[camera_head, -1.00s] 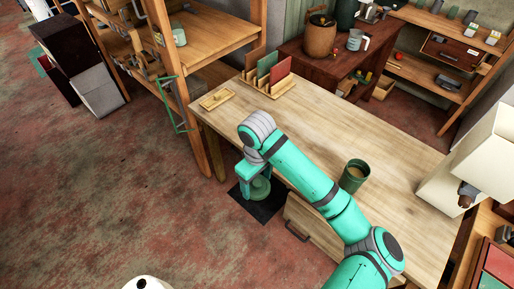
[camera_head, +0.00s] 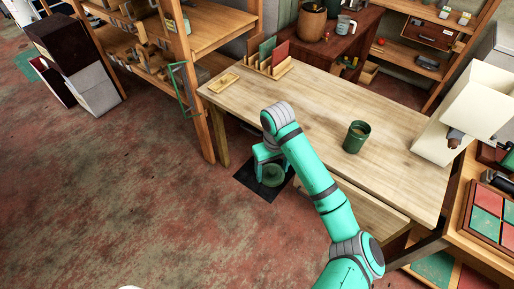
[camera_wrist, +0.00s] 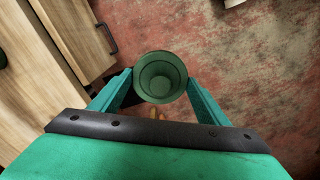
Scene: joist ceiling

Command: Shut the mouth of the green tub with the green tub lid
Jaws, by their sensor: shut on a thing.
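The green tub (camera_head: 355,138) stands upright on the wooden table, right of my arm, with its mouth facing up and no lid on it. My gripper (camera_head: 268,168) hangs beyond the table's near left edge, low over the floor side. It is shut on the green tub lid (camera_head: 273,176), a round stepped green disc. In the wrist view the lid (camera_wrist: 160,77) sits between the two fingers of my gripper (camera_wrist: 158,82), with its round face toward the camera.
The wooden table (camera_head: 310,100) has free room around the tub. A card rack (camera_head: 270,62) and a small wooden tray (camera_head: 224,83) stand at its far left. A cream box-like thing (camera_head: 465,90) is at the right. A black mat (camera_head: 262,190) lies below my gripper.

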